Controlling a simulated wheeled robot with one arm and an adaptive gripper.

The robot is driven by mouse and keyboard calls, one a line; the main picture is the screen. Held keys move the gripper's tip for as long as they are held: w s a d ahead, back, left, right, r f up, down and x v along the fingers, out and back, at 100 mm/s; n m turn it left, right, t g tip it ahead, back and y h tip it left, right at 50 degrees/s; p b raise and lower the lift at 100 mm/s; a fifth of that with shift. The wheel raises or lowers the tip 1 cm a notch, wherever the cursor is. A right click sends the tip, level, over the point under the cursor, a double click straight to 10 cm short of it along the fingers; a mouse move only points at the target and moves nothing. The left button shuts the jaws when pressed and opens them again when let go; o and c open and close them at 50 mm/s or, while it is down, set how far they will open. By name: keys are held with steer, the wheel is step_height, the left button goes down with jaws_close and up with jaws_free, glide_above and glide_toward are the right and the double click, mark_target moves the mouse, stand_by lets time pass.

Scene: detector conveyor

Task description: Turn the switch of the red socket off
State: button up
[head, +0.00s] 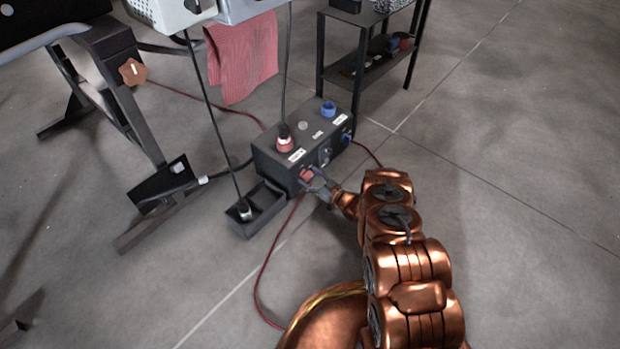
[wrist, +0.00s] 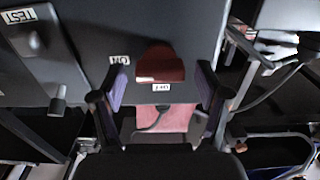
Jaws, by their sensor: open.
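A black socket box (head: 300,145) stands on the floor with a red socket (head: 284,137) on top, a dark plug in it. A red switch (head: 305,174) is on the box's side face, below the red socket. My gripper (head: 318,184) is right at this switch, coming from the right. In the wrist view the red switch (wrist: 160,65) sits between the spread fingers of my gripper (wrist: 163,82), with gaps on both sides. A small white label (wrist: 161,87) lies just below the switch, another (wrist: 119,60) to its left; their text is hard to read.
A blue socket (head: 328,108) and a blue switch (head: 346,137) are on the same box. Red cables (head: 262,285) run over the floor. A black shelf (head: 365,70) stands behind. The floor at right is free.

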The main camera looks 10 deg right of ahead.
steer(key=c, duration=1.2)
steer(key=shift+o, duration=0.2)
steer(key=n, duration=0.4)
steer(key=shift+a+n, duration=0.1)
steer(key=shift+n, duration=0.3)
steer(key=n, duration=0.4)
steer(key=shift+s+f+b, duration=0.1)
steer(key=shift+b, duration=0.2)
steer(key=shift+f+n+b, duration=0.15)
steer(key=shift+n+b, duration=0.5)
steer(key=shift+n, duration=3.95)
steer(key=o, duration=1.2)
steer(key=shift+c, duration=0.2)
